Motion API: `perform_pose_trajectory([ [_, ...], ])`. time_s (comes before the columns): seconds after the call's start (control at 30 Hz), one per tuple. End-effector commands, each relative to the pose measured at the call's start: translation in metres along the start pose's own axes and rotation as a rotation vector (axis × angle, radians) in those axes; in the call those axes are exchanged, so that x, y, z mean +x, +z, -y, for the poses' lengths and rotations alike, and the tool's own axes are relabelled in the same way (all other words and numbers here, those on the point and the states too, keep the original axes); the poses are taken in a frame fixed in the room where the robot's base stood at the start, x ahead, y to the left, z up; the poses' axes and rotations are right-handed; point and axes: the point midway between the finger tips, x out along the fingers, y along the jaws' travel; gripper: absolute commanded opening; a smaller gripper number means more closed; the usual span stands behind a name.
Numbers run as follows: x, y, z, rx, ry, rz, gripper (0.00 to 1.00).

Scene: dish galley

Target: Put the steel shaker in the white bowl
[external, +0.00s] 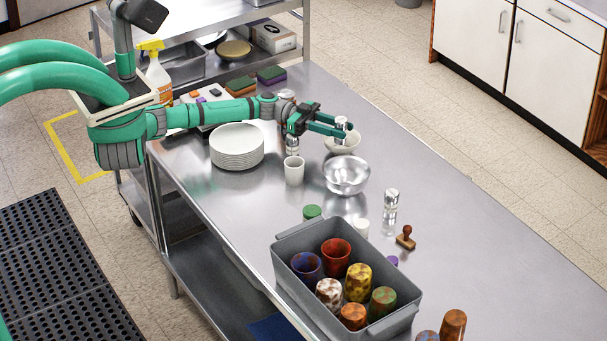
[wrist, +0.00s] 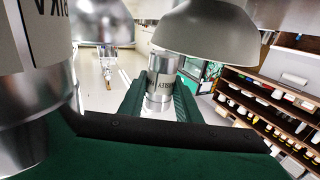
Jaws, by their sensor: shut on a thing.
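The steel shaker (external: 341,123) is upright between the fingers of my gripper (external: 333,126), which is shut on it. In the wrist view the shaker (wrist: 160,88) shows a printed label, between the green fingers (wrist: 160,100). The white bowl (external: 343,146) stands on the steel table. In the external view the shaker overlaps the bowl, at or above its rim. In the wrist view the bowl (wrist: 212,32) appears upside down, close to the shaker's end. I cannot tell whether the shaker's base is inside the bowl or touching it.
A steel bowl (external: 347,176) stands just in front of the white bowl. A shaker (external: 292,146) stands below my wrist; another (external: 391,203) stands further right. The table's right side is clear.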

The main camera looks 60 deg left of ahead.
Motion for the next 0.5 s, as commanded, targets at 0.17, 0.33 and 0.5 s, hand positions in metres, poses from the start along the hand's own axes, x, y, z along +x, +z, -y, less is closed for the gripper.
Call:
perform_pose_trajectory([
  [0.17, 0.000, 0.002, 0.000, -0.001, 0.000, 0.000, 0.02],
  [0.33, 0.000, 0.006, 0.000, -0.001, 0.001, -0.001, 0.02],
  [0.5, 0.000, 0.011, 0.000, -0.002, 0.001, -0.001, 0.02],
])
